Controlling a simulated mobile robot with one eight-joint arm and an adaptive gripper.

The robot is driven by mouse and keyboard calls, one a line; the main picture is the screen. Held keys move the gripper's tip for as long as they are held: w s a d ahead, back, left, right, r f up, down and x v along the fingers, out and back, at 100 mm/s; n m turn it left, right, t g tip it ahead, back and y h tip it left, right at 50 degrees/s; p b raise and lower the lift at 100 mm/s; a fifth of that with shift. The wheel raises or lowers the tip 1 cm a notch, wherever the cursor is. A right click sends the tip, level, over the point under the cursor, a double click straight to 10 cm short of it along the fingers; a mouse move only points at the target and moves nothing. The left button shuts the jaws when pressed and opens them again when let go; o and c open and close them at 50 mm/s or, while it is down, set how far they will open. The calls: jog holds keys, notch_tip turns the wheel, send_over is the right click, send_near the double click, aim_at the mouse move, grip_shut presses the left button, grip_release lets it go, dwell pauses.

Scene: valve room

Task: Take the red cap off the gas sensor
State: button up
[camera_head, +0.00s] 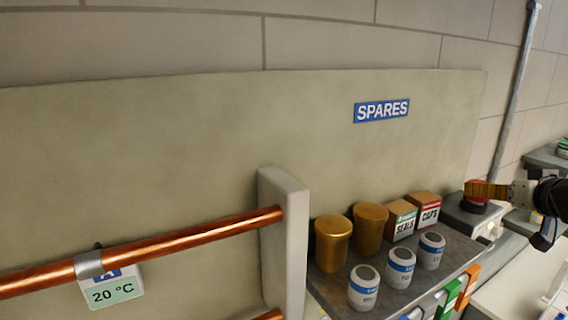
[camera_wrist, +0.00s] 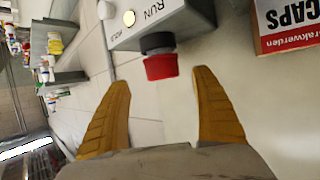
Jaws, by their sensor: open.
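A red cap-like piece (camera_wrist: 161,67) sits on a dark collar on a grey box (camera_wrist: 165,22) with the word RUN and a lit round button. I cannot tell whether this is the gas sensor. In the head view the red piece (camera_head: 474,208) is at the far right, partly hidden behind my gripper (camera_head: 472,189). In the wrist view my gripper (camera_wrist: 161,78) is open, its yellow fingers apart with the red piece between their tips in the picture. No contact shows, and the depth between them is unclear.
A copper pipe (camera_head: 180,250) runs at left. A panel marked SPARES (camera_head: 382,111) stands behind.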

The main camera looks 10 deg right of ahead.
jog(key=p+x, duration=0.1)
jog(key=x, duration=0.4)
jog(key=shift+w+p, duration=0.35)
jog(key=shift+w, duration=0.05)
jog(key=shift+s+a, duration=0.15)
jog(key=shift+s, duration=0.1)
jog(key=c, duration=0.9)
